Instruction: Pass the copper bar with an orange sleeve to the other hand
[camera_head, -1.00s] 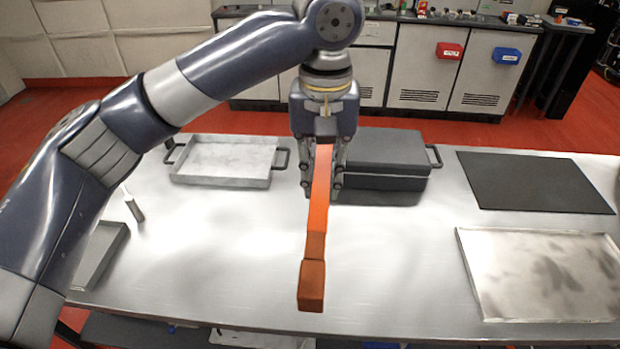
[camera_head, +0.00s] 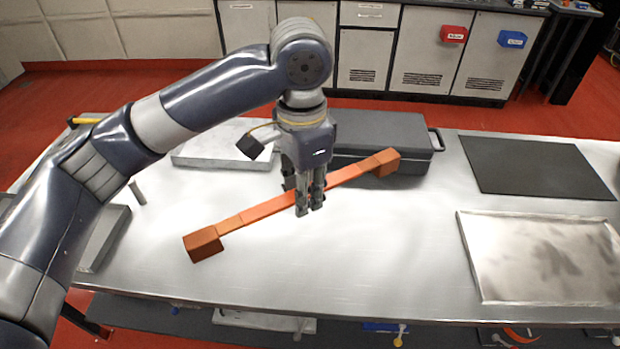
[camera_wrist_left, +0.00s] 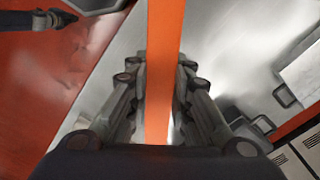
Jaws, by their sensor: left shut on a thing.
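The copper bar with an orange sleeve (camera_head: 256,210) hangs above the table, running from lower left to upper right with bare copper-brown blocks at both ends. My left gripper (camera_head: 309,205) points down and is shut on its sleeved middle part. In the left wrist view the orange sleeve (camera_wrist_left: 161,65) passes between the two fingers of the left gripper (camera_wrist_left: 158,110). My right gripper is in neither view.
A dark grey case (camera_head: 385,131) stands behind the bar. A pale tray (camera_head: 195,152) lies behind the arm, and another metal tray (camera_head: 535,299) is at the right. A black mat (camera_head: 540,168) lies at the back right. The table's front middle (camera_head: 350,265) is clear.

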